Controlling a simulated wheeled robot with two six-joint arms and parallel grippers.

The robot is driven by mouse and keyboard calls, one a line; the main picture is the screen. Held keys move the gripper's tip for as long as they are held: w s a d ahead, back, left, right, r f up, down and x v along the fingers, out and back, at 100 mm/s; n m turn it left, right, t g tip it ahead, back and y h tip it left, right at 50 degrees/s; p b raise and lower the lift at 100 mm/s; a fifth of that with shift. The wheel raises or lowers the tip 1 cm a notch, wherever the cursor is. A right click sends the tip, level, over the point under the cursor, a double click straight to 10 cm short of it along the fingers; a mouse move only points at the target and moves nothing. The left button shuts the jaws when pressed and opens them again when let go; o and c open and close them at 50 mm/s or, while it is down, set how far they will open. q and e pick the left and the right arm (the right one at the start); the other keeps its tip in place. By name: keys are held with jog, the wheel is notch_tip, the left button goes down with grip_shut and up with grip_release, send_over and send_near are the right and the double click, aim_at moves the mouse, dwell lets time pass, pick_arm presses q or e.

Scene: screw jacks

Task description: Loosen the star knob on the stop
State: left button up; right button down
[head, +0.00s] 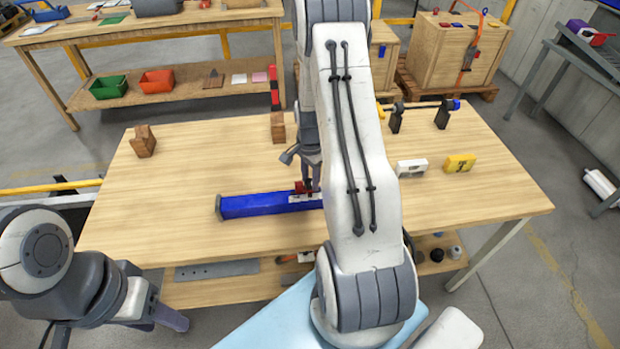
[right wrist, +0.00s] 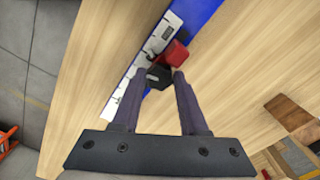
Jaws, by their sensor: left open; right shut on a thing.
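A long blue rail (head: 255,206) lies on the wooden table, with a white scale strip (right wrist: 133,78) along it. The red stop (head: 300,187) sits on the rail; it also shows in the right wrist view (right wrist: 174,54). A dark knob (right wrist: 158,77) stands at the stop, between the fingertips of my right gripper (right wrist: 158,73). My right gripper (head: 308,184) points down at the stop and is shut on the knob. The knob is mostly hidden in the head view. My left gripper (head: 170,317) is open and empty, off the table's front left.
Wooden blocks (head: 143,141) stand at the table's back left. A bar on dark stands (head: 420,107), a white block (head: 412,168) and a yellow block (head: 460,163) are at the right. My right arm hides the table's middle.

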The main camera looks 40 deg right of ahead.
aim_at(310, 182)
jog(key=shift+c, duration=2.1)
grip_release()
notch_tip(310, 182, up, 10)
jog(key=b, duration=0.1)
jog(key=shift+r, duration=0.25)
